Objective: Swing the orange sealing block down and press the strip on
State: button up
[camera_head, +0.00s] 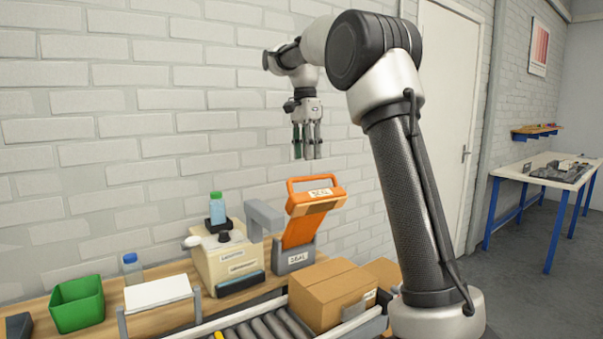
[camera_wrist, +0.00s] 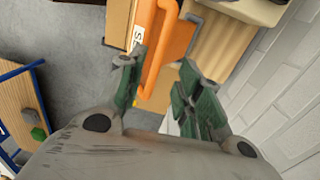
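The orange sealing block (camera_head: 301,230) is raised and tilted on its grey labelled base (camera_head: 293,258), with a loop handle (camera_head: 314,182) at its top. It also shows in the wrist view (camera_wrist: 174,52), beyond my fingers. My gripper (camera_head: 307,155) points down above the handle, with a gap between them in the head view. In the wrist view my gripper (camera_wrist: 158,76) has its fingers apart and nothing held. A closed cardboard box (camera_head: 331,293) stands on the rollers in front of the base. I cannot make out the strip on it.
A roller conveyor (camera_head: 262,328) runs along the front of the bench. A green bin (camera_head: 77,304) and white pad (camera_head: 157,292) are further left. The brick wall is close behind.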

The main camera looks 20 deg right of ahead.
jog(key=f, duration=0.6)
jog(key=shift+s+d+f, duration=0.1)
jog(key=shift+s+f, duration=0.15)
jog(key=shift+s, duration=0.05)
grip_shut()
